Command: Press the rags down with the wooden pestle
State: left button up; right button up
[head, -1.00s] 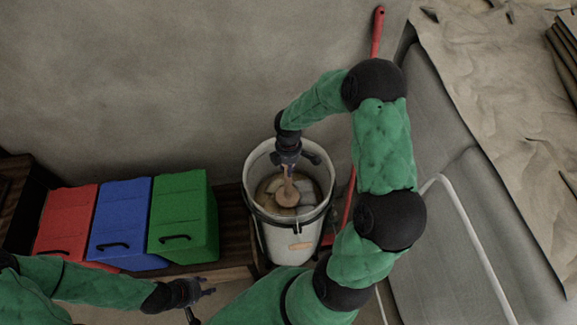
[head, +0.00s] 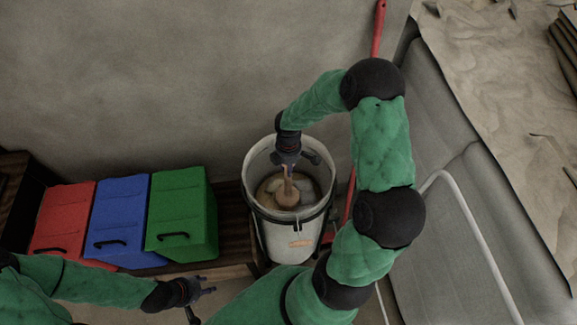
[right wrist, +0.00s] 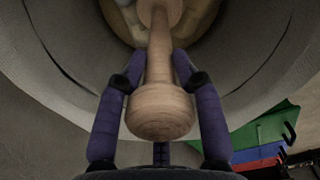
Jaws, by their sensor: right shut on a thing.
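The wooden pestle (head: 288,190) points down into a white bucket (head: 282,238), with its wide lower end among the rags (head: 273,184). The rags are tan and greyish and lie low inside the bucket; the pestle hides part of them. My right gripper (head: 287,168) is above the bucket's opening, shut on the pestle's handle. In the right wrist view the two purple fingers (right wrist: 161,85) close on the pestle (right wrist: 160,108) from both sides, its rounded knob nearest the camera. My left gripper (head: 204,287) is at the lower left, apart from the bucket, its fingers spread and empty.
Red (head: 62,215), blue (head: 118,212) and green (head: 180,210) bins stand in a row left of the bucket. A red pole (head: 378,30) leans behind my right arm. A grey couch-like surface (head: 450,160) and a white curved tube (head: 470,235) are at right.

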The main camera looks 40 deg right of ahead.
jog(key=shift+f+b, duration=0.75)
jog(key=shift+f, duration=0.45)
notch_tip(320, 180, up, 17)
jog(key=p, duration=1.4)
jog(key=shift+w+r, duration=0.1)
notch_tip(320, 180, up, 14)
jog(key=p, duration=1)
jog(key=shift+p, duration=0.35)
jog(key=shift+f, duration=0.2)
